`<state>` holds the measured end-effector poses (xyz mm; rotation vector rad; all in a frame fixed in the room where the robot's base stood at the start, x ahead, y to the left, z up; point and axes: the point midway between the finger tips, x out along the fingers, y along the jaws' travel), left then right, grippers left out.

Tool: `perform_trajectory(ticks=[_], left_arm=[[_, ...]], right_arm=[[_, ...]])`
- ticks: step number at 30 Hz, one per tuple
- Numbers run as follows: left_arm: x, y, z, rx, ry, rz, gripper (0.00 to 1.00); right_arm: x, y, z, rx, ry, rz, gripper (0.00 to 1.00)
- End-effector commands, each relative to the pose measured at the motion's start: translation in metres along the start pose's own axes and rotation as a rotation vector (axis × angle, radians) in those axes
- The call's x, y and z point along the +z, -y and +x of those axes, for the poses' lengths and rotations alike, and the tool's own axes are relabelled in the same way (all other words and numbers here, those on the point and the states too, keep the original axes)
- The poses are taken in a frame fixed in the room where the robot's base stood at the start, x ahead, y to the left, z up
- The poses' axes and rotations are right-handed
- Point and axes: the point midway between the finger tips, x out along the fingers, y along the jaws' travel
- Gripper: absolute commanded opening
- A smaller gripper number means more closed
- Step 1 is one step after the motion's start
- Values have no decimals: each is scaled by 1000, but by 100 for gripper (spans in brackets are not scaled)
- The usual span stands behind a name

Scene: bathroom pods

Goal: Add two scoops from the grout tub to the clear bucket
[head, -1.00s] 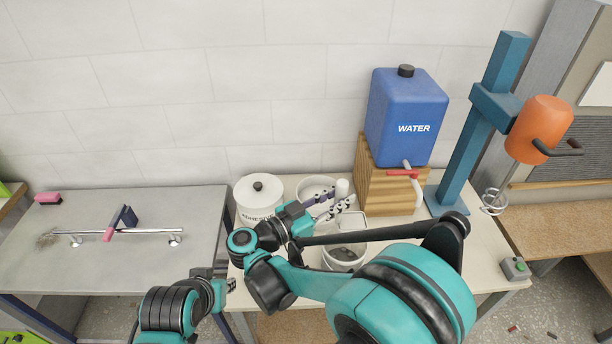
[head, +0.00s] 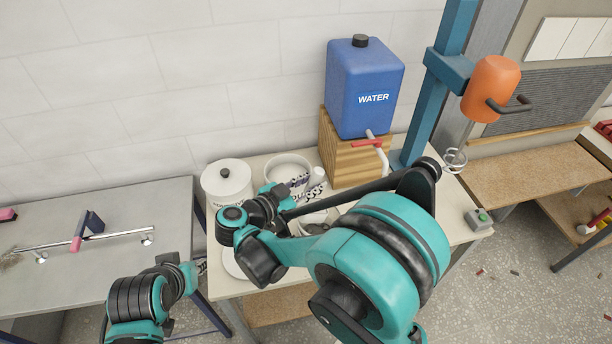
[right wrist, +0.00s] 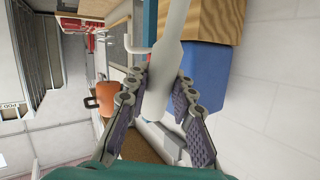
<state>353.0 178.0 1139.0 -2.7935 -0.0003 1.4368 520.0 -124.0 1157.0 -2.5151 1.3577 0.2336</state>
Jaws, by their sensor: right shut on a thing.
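My right gripper (head: 302,188) is shut on a white scoop handle (head: 317,177). The handle also shows between the fingers in the right wrist view (right wrist: 158,92); I cannot see the scoop's contents. An open white tub (head: 287,163), which looks like the grout tub, stands just behind this gripper. A pale bucket (head: 313,217), perhaps the clear bucket, is mostly hidden in front behind my right arm. My left gripper (head: 200,266) is low at the left, beside the bench edge; its jaws are too small to read.
A lidded white tub (head: 226,184) stands at left on the bench. A blue water container (head: 362,90) sits on a wooden block (head: 350,160) with its tap toward the front. An orange mixer (head: 490,88) hangs at right. A grey table (head: 100,265) is at left.

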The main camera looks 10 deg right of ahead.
Motion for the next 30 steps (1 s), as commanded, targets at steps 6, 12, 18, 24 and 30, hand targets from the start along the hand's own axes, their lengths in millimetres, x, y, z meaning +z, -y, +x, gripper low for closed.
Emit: perform_trajectory(ticks=[6, 12, 18, 24, 30], left_arm=[[-17, 0, -24, 0, 0, 0, 26], [-29, 0, -41, 0, 0, 0, 26], [-36, 0, -50, 0, 0, 0, 26], [-42, 0, -59, 0, 0, 0, 26], [-44, 0, -62, 0, 0, 0, 26]], right_arm=[[-11, -7, 11, 3, 104, 63, 0], [-14, -14, 21, 3, 202, 123, 0], [-13, -26, 41, 5, 347, 211, 0], [-11, -37, 60, 6, 489, 298, 0], [-7, -46, 76, 4, 614, 374, 0]])
